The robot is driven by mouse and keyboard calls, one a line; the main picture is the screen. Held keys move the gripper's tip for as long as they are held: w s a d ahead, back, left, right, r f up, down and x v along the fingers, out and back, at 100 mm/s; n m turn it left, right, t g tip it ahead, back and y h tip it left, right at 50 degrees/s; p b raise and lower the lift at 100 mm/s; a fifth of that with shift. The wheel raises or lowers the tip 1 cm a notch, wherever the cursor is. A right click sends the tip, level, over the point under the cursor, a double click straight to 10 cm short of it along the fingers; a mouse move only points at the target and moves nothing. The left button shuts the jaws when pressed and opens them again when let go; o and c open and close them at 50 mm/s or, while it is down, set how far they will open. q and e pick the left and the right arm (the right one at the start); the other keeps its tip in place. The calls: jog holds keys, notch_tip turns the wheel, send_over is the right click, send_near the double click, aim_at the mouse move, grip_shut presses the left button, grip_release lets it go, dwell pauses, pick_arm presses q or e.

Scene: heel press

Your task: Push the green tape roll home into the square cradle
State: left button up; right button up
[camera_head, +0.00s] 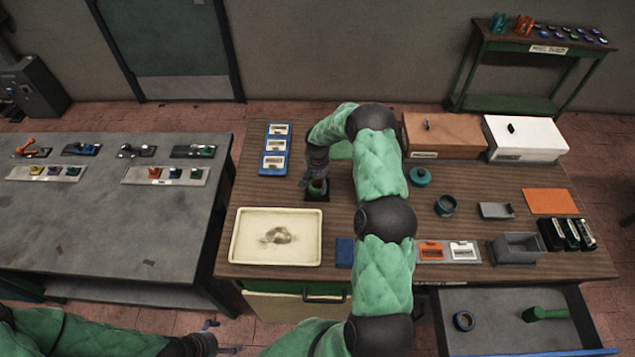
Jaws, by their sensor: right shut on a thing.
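My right gripper (317,181) points down at the back left of the wooden table. It is shut on the green tape roll (317,187), of which only a small part shows below the fingers. The dark square cradle (313,197) lies directly under the roll. Whether the roll is fully seated in it cannot be told, since the gripper covers most of it. My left gripper (221,337) is low at the bottom left, in front of the table, with its fingers apart and empty.
A blue tray (275,150) of labelled cards stands just left of the cradle. A cream tray (235,250) lies in front. An open drawer (500,315) juts out front right.

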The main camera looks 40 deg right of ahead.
jog(key=b, duration=0.2)
jog(key=shift+f+b, duration=0.25)
jog(key=shift+b, duration=0.15)
dwell(4.4)
jog(key=shift+s+a+f+b, duration=0.15)
jog(key=shift+f+b, duration=0.1)
jog(key=shift+b, duration=0.15)
dwell(1.3)
jog(key=o, duration=1.3)
jog(key=shift+o, duration=1)
jog(key=shift+o, duration=0.5)
jog(key=shift+r, duration=0.2)
